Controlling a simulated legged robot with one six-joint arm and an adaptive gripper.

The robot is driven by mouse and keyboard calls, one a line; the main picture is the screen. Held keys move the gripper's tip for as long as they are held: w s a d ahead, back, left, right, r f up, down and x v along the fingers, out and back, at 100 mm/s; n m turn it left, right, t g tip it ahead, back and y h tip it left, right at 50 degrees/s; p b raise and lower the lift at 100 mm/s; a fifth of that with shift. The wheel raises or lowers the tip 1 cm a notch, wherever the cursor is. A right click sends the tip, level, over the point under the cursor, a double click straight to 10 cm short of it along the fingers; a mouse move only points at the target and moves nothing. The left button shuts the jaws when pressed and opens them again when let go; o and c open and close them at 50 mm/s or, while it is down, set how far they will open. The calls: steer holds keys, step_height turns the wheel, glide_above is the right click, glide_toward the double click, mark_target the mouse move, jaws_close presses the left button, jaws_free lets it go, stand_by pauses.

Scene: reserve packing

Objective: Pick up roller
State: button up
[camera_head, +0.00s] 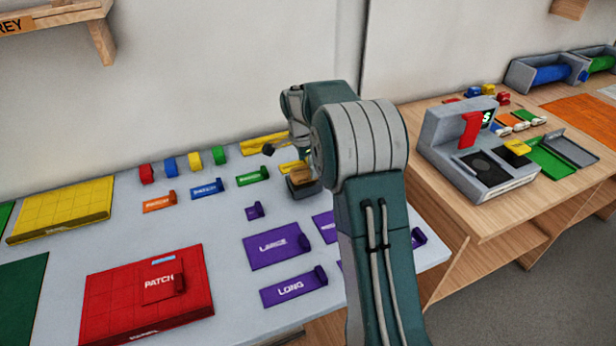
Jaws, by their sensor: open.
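My arm rises through the middle of the view and bends over the grey-white table (215,230). My gripper (287,151) hangs at its far end above the back right of the table, open, with part of it hidden behind my arm. No object shows between its fingers. Below it and slightly right sits a small brown-topped block with a dark grey base (303,183), apart from the fingers as far as I can see. I cannot tell whether this block is the roller; no other thing is clearly recognisable as one.
A red PATCH board (110,306), a yellow board (62,208) and purple labelled plates (276,244) lie on the table. Small coloured blocks (170,167) stand at the back. A wooden table (455,215) at right holds a grey machine (470,150) and trays with blue and green cylinders (550,75).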

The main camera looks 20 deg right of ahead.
steer(key=shift+a+f, duration=0.25)
steer(key=shift+f, duration=0.25)
steer(key=shift+a+f, duration=0.25)
steer(key=shift+f, duration=0.2)
steer(key=shift+a, duration=0.45)
steer(key=shift+d, duration=0.45)
steer(key=c, duration=1.1)
steer(key=shift+d+f, duration=0.1)
steer(key=shift+d, duration=0.1)
steer(key=shift+c, duration=0.7)
steer(key=shift+a, duration=0.35)
steer(key=shift+a+r, duration=0.15)
steer(key=shift+r, duration=0.4)
step_height(320, 180, up, 3)
steer(key=shift+f, duration=0.15)
steer(key=s+a+r, duration=0.6)
steer(key=s+r, duration=0.3)
steer(key=s, duration=0.3)
steer(key=shift+a+r, duration=0.2)
steer(key=shift+a, duration=0.2)
